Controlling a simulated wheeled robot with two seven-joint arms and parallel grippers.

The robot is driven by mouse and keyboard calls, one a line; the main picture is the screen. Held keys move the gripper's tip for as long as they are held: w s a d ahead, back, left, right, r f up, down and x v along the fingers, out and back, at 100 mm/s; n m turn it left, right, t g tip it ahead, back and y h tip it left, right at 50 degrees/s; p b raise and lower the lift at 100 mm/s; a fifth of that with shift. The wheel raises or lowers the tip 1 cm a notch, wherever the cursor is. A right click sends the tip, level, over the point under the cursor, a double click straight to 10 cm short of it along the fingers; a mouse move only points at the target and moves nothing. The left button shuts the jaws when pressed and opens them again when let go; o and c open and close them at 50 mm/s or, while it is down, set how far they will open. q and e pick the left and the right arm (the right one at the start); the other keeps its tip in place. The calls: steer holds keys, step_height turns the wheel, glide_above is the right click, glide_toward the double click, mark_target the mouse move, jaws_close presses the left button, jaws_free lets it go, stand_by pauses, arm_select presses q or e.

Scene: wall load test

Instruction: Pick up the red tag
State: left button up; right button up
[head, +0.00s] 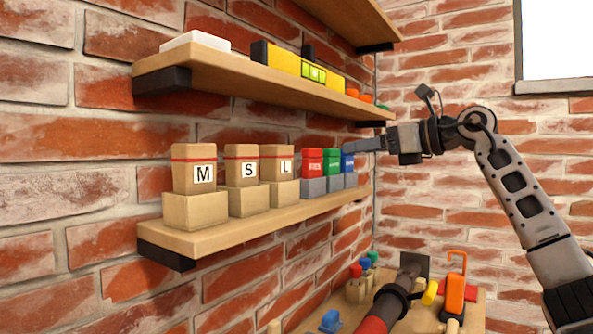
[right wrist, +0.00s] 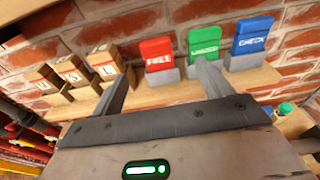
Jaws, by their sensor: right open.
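The red tag (head: 312,161) stands upright in a small grey holder on the lower wooden shelf, at the left of a row with a green tag (head: 331,160) and a blue tag (head: 347,161). In the right wrist view the red tag (right wrist: 157,54) shows white lettering and appears between my two fingers, beyond their tips. My right gripper (right wrist: 165,68) is open and empty. In the head view my right gripper (head: 352,146) reaches in from the right, near the blue tag. I do not see my left gripper.
Tan boxes marked M (head: 203,174), S (head: 246,171) and L (head: 283,169) sit on blocks left of the tags. An upper shelf (head: 215,72) holds a yellow level (head: 312,72). A cluttered bench (head: 472,312) lies below. A brick wall is close behind the shelves.

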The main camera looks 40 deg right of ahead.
mark_target(317, 153)
steer(key=p+x, duration=0.2)
steer(key=x, duration=0.6)
steer(key=shift+w+a+p, duration=0.15)
steer(key=shift+a+p, duration=0.15)
steer(key=p+x, duration=0.1)
steer(key=x, duration=0.1)
steer(key=p+x, duration=0.1)
steer(key=x, duration=0.2)
steer(key=shift+a+r, duration=0.15)
steer(key=shift+r, duration=0.05)
steer(key=shift+w+f, duration=0.15)
steer(key=shift+w, duration=0.05)
steer(key=c, duration=1.1)
